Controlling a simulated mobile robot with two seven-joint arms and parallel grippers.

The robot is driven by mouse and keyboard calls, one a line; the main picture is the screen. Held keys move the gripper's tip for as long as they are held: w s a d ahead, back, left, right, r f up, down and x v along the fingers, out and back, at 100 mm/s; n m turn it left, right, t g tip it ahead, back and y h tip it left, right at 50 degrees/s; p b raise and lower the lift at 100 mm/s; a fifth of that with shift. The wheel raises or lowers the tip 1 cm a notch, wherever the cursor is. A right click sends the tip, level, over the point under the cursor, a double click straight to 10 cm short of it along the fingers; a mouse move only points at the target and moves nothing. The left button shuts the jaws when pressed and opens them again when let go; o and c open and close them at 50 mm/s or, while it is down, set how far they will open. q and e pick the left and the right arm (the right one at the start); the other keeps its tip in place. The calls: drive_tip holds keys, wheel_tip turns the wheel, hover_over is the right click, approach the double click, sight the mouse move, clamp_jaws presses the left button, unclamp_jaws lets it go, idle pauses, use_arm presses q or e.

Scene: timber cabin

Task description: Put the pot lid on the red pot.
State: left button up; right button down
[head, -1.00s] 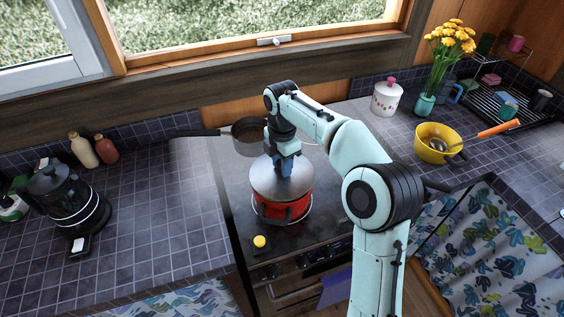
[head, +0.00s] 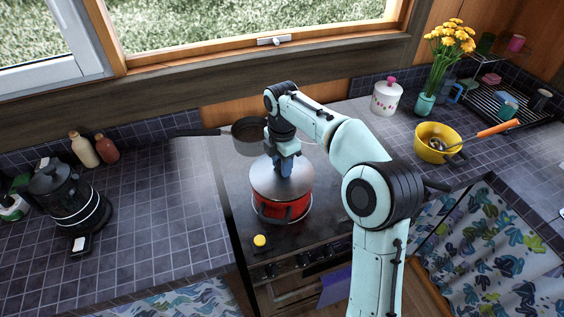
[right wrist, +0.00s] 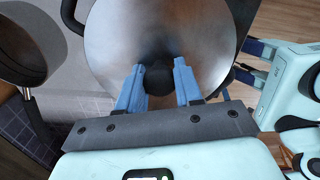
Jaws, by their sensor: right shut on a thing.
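The red pot (head: 287,208) stands on the stove top. The silver pot lid (head: 264,183) lies over its mouth and looks about level. Whether it is fully seated cannot be told. My right gripper (head: 286,167) is above the lid, pointing down. In the right wrist view, the blue fingers of my right gripper (right wrist: 159,88) are on either side of the lid's black knob (right wrist: 158,76), shut on it. The round metal lid (right wrist: 120,30) fills the upper middle there. My left gripper is not in the head view.
A frying pan (head: 247,134) sits behind the pot on the stove. A black kettle (head: 70,200) stands left; a yellow bowl (head: 437,152) stands right. The left counter has free room.

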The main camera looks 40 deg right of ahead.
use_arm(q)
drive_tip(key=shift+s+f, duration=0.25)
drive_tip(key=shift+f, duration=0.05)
use_arm(e)
drive_tip(key=shift+f, duration=0.6)
drive_tip(key=c, duration=0.7)
unclamp_jaws()
drive_tip(key=shift+o, duration=0.2)
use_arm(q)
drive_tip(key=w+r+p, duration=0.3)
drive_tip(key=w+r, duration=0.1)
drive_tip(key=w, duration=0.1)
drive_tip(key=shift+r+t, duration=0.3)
use_arm(e)
wheel_tip(320, 180, up, 13)
drive_tip(key=shift+r, duration=0.2)
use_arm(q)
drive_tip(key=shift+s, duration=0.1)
